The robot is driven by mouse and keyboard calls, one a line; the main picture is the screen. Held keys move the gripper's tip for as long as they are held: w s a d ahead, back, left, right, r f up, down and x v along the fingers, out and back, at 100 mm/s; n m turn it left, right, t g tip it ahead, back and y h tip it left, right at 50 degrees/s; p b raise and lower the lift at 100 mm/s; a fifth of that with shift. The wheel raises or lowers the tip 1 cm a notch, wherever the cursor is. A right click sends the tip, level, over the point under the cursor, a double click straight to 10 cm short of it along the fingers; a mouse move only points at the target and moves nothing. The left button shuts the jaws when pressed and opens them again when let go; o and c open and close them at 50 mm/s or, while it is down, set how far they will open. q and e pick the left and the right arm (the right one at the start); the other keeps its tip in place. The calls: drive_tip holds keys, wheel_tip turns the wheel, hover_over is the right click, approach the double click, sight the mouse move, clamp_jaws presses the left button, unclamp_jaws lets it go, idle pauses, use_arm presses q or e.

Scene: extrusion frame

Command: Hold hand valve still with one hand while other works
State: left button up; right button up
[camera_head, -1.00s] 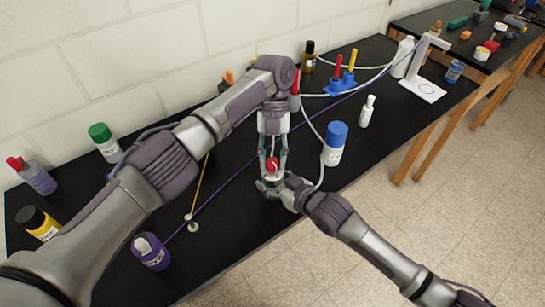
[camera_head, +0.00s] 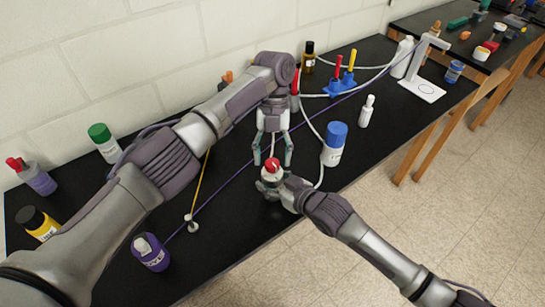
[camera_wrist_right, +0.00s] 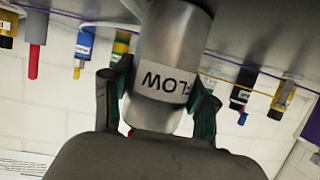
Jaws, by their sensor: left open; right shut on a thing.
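The hand valve (camera_head: 271,173) stands upright on the black bench, with a red top over a pale body. In the right wrist view its silver cylinder (camera_wrist_right: 172,45) carries a "FLOW" label and appears upside down. My right gripper (camera_head: 273,189) comes in low from the right and is shut on the valve's body; its fingers (camera_wrist_right: 157,105) lie on both sides of the cylinder. My left gripper (camera_head: 272,152) points down just above the red top. Its fingers are spread, with nothing between them. The valve's lower part is largely hidden by my right gripper.
A blue-capped bottle (camera_head: 334,145) stands close to the right of the valve. A white hose (camera_head: 311,125) runs behind it. A purple cord (camera_head: 237,172) crosses the bench. The bench's front edge is near my right arm.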

use_arm(q)
drive_tip(key=v, duration=0.6)
drive_tip(key=shift+r, duration=0.35)
drive_tip(key=shift+w, duration=0.15)
use_arm(e)
drive_tip(key=o, duration=1.3)
drive_tip(key=shift+o, duration=0.2)
